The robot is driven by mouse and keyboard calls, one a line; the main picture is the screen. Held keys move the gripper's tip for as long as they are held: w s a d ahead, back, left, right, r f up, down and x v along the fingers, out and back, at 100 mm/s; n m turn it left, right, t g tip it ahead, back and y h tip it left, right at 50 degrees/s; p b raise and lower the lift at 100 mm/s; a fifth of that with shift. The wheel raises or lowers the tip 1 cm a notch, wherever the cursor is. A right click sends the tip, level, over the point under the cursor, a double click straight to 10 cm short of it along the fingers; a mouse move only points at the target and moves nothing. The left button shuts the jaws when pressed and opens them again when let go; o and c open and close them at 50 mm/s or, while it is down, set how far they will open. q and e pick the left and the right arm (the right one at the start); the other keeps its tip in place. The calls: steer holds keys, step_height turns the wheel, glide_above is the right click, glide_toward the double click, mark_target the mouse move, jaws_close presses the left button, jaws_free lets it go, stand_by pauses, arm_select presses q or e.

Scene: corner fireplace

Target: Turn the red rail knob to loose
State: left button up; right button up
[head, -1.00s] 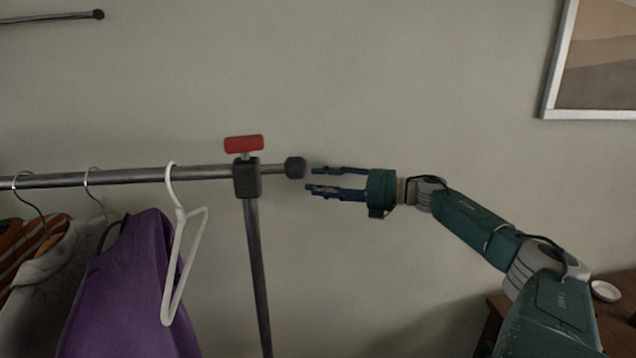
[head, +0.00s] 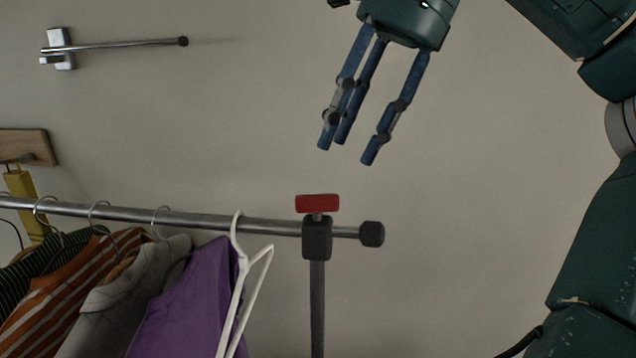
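The red rail knob (head: 317,204) is a flat bar-shaped handle. It sits on top of the dark clamp block (head: 317,240), where the clothes rail (head: 200,216) meets its upright post. Its long side runs across the picture, roughly in line with the rail. My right gripper (head: 352,152) points down above the knob and a little to its right, with a clear gap between them. Its blue fingers are spread apart and hold nothing. My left gripper is out of the picture.
A white empty hanger (head: 243,285) hangs just left of the post. A purple garment (head: 190,305) and several other clothes hang further left. The rail ends in a dark cap (head: 371,234). A metal wall rod (head: 115,44) is at upper left.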

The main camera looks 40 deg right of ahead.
mark_target(319, 196)
steer(key=p+x, duration=0.1)
steer(key=x, duration=0.7)
steer(key=shift+w+f, duration=0.2)
steer(key=shift+w, duration=0.05)
steer(key=shift+a+f, duration=0.15)
steer(key=shift+f, duration=0.2)
steer(key=shift+w, duration=0.1)
jaws_close()
